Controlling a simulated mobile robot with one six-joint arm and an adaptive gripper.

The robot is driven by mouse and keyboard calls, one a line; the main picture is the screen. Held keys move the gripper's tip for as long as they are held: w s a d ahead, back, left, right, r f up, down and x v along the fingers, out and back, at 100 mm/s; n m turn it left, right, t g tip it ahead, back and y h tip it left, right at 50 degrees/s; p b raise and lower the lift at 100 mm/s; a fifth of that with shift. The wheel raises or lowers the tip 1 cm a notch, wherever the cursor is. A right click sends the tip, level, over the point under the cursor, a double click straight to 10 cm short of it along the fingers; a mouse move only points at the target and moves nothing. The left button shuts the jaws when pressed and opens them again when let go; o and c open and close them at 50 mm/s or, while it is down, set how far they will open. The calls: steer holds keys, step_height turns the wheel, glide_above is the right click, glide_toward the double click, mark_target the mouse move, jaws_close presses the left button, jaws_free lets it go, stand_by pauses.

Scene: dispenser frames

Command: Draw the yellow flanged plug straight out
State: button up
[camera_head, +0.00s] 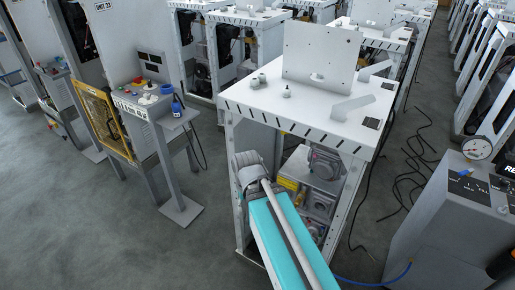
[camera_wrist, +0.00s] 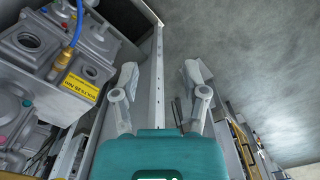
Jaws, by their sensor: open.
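In the wrist view, a yellow-gold fitting with a flange (camera_wrist: 62,59) sits on a grey cast housing (camera_wrist: 28,42) at the upper left. A blue cable runs up from it. It is the only part I see that could be the yellow flanged plug. My gripper (camera_wrist: 160,78) is open and empty, with its two pale fingers spread to the right of the fitting and apart from it. A white frame post (camera_wrist: 156,65) shows between the fingers. In the head view, my arm hides part of the dispenser frame (camera_head: 239,180), and I cannot make out the plug.
A yellow printed label (camera_wrist: 80,86) is on the housing near the fitting. The frame's white top (camera_head: 305,105) carries an upright plate (camera_head: 322,55). A grey cabinet with a gauge (camera_head: 477,148) stands at right.

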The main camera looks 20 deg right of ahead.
steer(key=shift+o, duration=0.3)
steer(key=shift+o, duration=0.5)
steer(key=m+t+h+b, duration=0.5)
steer(key=m+t+h, duration=0.2)
steer(key=h, duration=0.5)
glide_toward(282, 132)
steer(key=shift+s+a+f, duration=0.45)
steer(key=shift+a, duration=0.3)
steer(key=shift+s+a+f, duration=0.4)
steer(key=shift+s+a, duration=0.05)
steer(key=shift+a, duration=0.35)
steer(key=shift+s+a+f, duration=0.45)
steer(key=shift+a, duration=0.3)
steer(key=shift+d, duration=0.1)
steer(key=w+d, duration=0.2)
steer(key=d, duration=0.1)
steer(key=w+d, duration=0.2)
steer(key=d, duration=0.2)
steer(key=w+d, duration=0.2)
steer(key=d, duration=0.2)
steer(key=shift+w+f, duration=0.15)
steer(key=shift+f, duration=0.05)
steer(key=shift+b+x, duration=0.5)
steer(key=shift+x, duration=0.6)
